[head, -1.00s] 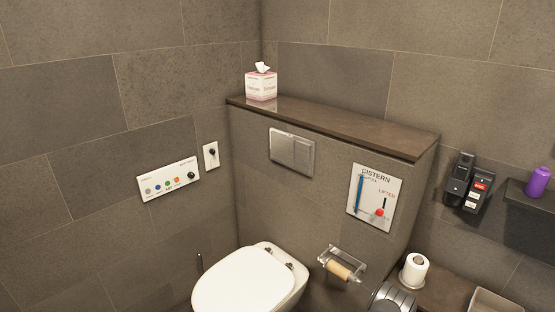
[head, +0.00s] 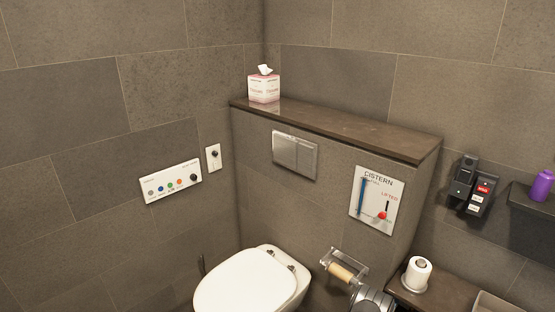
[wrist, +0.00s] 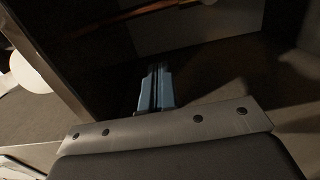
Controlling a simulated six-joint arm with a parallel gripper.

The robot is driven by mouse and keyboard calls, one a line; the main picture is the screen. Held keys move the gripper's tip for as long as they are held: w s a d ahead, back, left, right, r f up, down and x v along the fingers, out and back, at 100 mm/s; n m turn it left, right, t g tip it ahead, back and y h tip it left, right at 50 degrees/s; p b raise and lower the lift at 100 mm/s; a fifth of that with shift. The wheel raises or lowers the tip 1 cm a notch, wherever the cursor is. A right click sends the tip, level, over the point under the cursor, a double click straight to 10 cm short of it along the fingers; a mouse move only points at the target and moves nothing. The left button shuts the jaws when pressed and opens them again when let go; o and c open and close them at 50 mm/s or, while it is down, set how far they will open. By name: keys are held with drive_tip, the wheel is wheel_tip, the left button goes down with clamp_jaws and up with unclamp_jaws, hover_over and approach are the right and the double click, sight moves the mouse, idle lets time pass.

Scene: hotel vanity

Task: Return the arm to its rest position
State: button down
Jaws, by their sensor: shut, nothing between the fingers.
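My gripper (wrist: 155,88) shows in the wrist view as two blue-grey fingers lying side by side, shut with nothing between them. Around the fingertips is a dark, shadowed space with a dark panel behind. In the head view the fingers are not visible; only a grey rounded part of my arm (head: 371,299) shows at the bottom edge, right of the toilet and below the paper holder.
The toilet (head: 246,283) stands at the bottom. A paper holder (head: 344,268) projects from the cistern wall. A spare roll (head: 417,274) stands on a shelf at right. A tissue box (head: 264,89) sits on the ledge. A purple bottle (head: 541,185) stands far right.

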drive_tip(key=v, duration=0.8)
drive_tip(key=shift+a, duration=0.15)
drive_tip(key=shift+s, duration=0.1)
drive_tip(key=s+d+r+m+g+y, duration=0.25)
drive_tip(key=d+r+m+g, duration=0.35)
drive_tip(key=m, duration=0.7)
drive_tip(key=w+d+f+g, duration=0.1)
drive_tip(key=w+d+f, duration=0.2)
drive_tip(key=d+f, duration=0.3)
drive_tip(key=shift+d+f+h, duration=0.3)
drive_tip(key=shift+d+h, duration=0.15)
drive_tip(key=shift+d, duration=0.25)
